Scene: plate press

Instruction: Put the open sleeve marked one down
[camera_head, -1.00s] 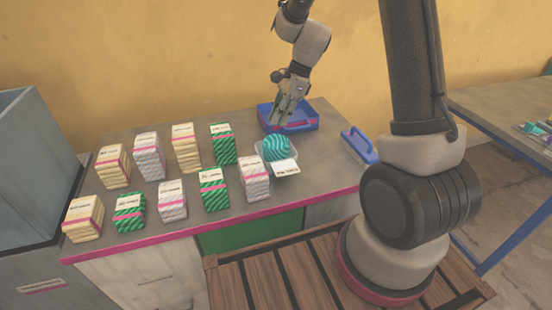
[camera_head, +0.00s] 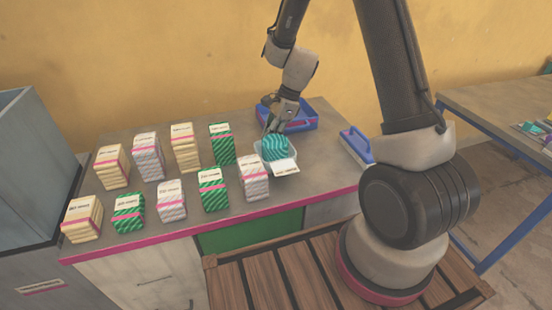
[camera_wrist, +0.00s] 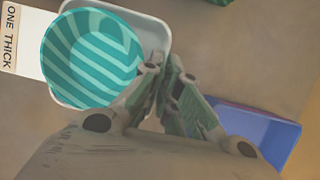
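A teal striped round thing (camera_head: 275,147) sits in a pale square tray (camera_head: 294,155) on the counter. In the wrist view the teal thing (camera_wrist: 92,57) looks round, and the tray rim (camera_wrist: 160,32) shows around it. A white card (camera_wrist: 20,35) beside it reads ONE THICK; it also shows in the head view (camera_head: 285,169). My gripper (camera_head: 274,129) is at the tray's back edge. In the wrist view my gripper's fingertips (camera_wrist: 164,66) are close together at the tray's corner, with a narrow gap. I cannot tell whether they pinch anything.
A blue open box (camera_head: 305,120) stands behind the tray, and a blue-handled block (camera_head: 356,145) lies to the right. Several banded, labelled packs, such as a green one (camera_head: 213,190), stand in two rows at left. The counter's right front is clear.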

